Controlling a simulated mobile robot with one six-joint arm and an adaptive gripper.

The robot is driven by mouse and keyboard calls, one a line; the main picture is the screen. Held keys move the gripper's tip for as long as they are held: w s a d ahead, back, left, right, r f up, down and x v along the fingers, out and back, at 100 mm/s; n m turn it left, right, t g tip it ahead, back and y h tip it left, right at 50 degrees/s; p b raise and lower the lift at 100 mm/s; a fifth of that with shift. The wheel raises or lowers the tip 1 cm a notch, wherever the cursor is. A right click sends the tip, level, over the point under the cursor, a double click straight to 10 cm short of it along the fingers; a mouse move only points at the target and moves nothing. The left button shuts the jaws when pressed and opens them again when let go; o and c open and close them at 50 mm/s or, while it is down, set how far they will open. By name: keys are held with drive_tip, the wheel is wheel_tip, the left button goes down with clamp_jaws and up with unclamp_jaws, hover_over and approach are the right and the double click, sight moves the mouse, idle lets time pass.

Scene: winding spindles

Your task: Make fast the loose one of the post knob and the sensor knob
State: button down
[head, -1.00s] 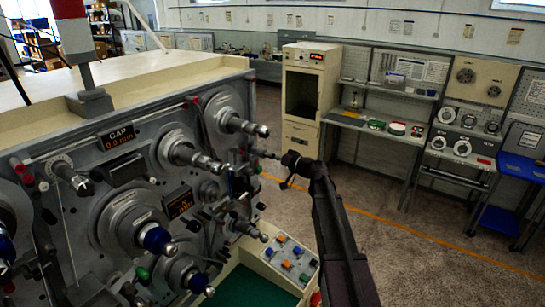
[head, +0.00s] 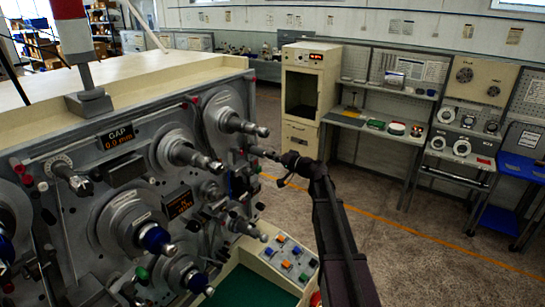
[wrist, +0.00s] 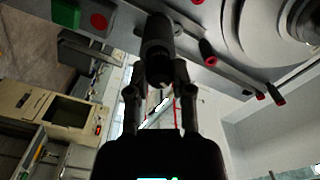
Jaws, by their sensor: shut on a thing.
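A dark cylindrical knob (wrist: 158,50) sticks out from the machine's grey face in the wrist view. My gripper (wrist: 157,88) is shut on its end, one finger on each side. In the head view my gripper (head: 268,154) reaches the right edge of the machine's front panel (head: 85,165), below and right of the upper right spindle. The held knob is small and hard to make out there. I cannot tell whether it is the post knob or the sensor knob, and no looseness shows.
Several spindles stick out of the panel left of my gripper, one with a blue collar (head: 156,238). Red-tipped levers (wrist: 208,58) lie close right of the held knob. A button box (head: 288,258) stands below. Open floor (head: 400,225) lies to the right.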

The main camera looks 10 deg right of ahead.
drive_tip(key=m, duration=1.4)
idle(0.4)
drive_tip(key=c, duration=0.5)
unclamp_jaws()
drive_tip(key=shift+f, duration=0.1)
drive_tip(key=shift+s, duration=0.1)
drive_tip(key=v, duration=1.2)
